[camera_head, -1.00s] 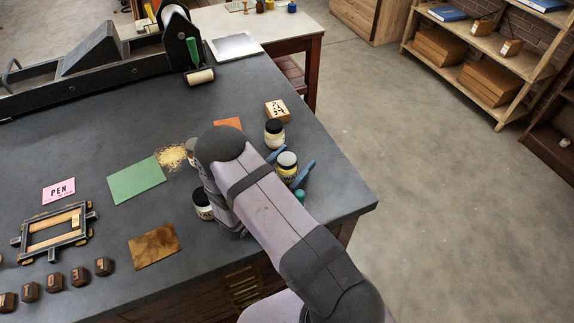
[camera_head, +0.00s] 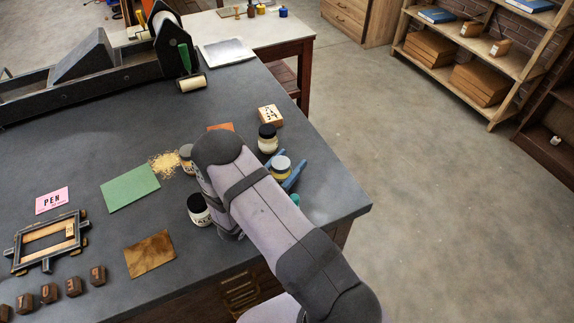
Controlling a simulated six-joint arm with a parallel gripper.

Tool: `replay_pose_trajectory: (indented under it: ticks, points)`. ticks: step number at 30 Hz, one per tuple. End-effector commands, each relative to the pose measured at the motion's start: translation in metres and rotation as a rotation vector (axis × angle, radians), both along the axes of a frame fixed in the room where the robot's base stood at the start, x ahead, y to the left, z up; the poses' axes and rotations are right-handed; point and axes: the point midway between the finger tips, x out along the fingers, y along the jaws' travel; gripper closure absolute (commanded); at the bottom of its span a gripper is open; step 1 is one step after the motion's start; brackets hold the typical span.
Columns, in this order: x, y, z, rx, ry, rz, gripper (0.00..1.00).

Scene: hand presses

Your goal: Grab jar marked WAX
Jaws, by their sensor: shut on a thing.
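My gripper (camera_head: 290,175) shows mostly as two blue fingers, poking out past the right side of my arm. They lie on either side of a jar (camera_head: 280,163) with a pale grey lid and something yellow on its body, and are shut on it. My arm hides part of this jar, and I cannot read its label. Another jar (camera_head: 268,139) with a black lid stands just behind it. A jar (camera_head: 198,209) with a black lid and a label starting with "AL" stands left of my arm. A grey-lidded jar (camera_head: 186,153) is partly hidden by my arm.
A wooden block (camera_head: 270,114) with dark marks and an orange card (camera_head: 221,127) lie behind the jars. Yellow crumbs (camera_head: 164,164), a green sheet (camera_head: 130,187) and a brown sheet (camera_head: 150,254) lie left. The grey table's (camera_head: 343,205) right edge is near; its right corner is clear.

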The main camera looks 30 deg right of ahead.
Motion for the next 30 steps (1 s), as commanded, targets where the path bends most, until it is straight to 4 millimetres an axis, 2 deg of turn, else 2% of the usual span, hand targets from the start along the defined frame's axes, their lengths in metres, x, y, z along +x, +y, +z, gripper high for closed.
replay_pose_trajectory:
  ticks: [8,21,30]
  points:
    - [0.0,0.0,0.017,0.0,-0.004,0.0,0.81]
    - [0.0,0.0,0.07,0.001,-0.005,0.0,0.81]
    - [0.0,0.0,0.094,0.0,-0.004,-0.001,0.81]
